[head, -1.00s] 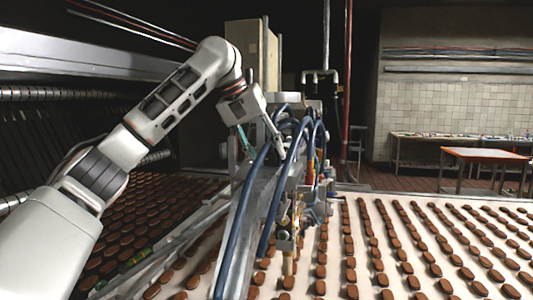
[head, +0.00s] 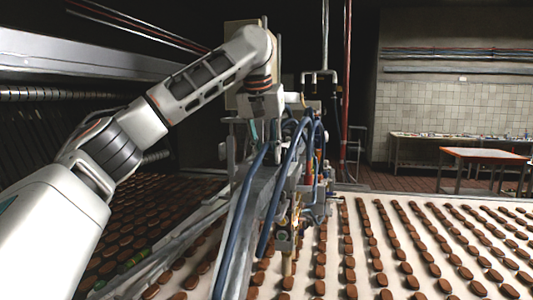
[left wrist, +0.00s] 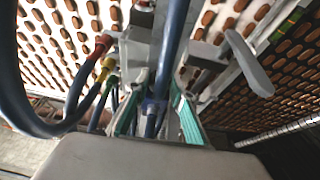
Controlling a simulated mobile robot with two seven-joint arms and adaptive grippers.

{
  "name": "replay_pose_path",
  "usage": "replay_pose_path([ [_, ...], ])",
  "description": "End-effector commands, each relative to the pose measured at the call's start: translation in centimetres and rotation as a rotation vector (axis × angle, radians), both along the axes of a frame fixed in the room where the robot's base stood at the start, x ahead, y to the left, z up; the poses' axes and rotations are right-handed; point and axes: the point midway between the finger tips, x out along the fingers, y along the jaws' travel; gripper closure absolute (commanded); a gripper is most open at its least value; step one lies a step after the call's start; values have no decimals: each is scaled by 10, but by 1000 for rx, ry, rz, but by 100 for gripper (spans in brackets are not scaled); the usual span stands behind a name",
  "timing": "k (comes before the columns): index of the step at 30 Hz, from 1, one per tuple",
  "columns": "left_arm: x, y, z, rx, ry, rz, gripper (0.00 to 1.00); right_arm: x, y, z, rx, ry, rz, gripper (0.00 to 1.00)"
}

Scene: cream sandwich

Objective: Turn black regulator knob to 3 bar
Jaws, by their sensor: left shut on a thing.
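My left gripper (head: 264,132) is at the upper part of the depositing machine (head: 240,215), its hand pointing down. The knob is mostly hidden by the fingers and the hand, and no scale or pressure reading can be made out. My right gripper is in neither view.
Thick blue hoses (head: 240,215) arch close beside the gripper. Red and yellow hose fittings (left wrist: 103,45) and a grey lever (left wrist: 248,62) flank it in the wrist view. Rows of brown biscuits (head: 405,255) lie on the pale conveyor below.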

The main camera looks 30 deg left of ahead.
Motion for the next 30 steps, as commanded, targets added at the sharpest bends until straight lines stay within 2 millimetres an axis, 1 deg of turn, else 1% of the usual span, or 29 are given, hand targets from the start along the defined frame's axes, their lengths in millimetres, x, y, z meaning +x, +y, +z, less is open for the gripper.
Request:
replay_pose_path([
  [6, 1, -4, 1, 145, 35, -1, 98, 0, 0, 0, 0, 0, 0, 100],
  [12, 1, -4, 0, 233, 59, 0, 98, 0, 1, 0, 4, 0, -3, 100],
  [19, 1, -5, 0, 276, 71, 0, 98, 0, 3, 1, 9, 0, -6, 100],
  [30, 1, -5, 0, 280, 72, 0, 98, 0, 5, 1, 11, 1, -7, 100],
])
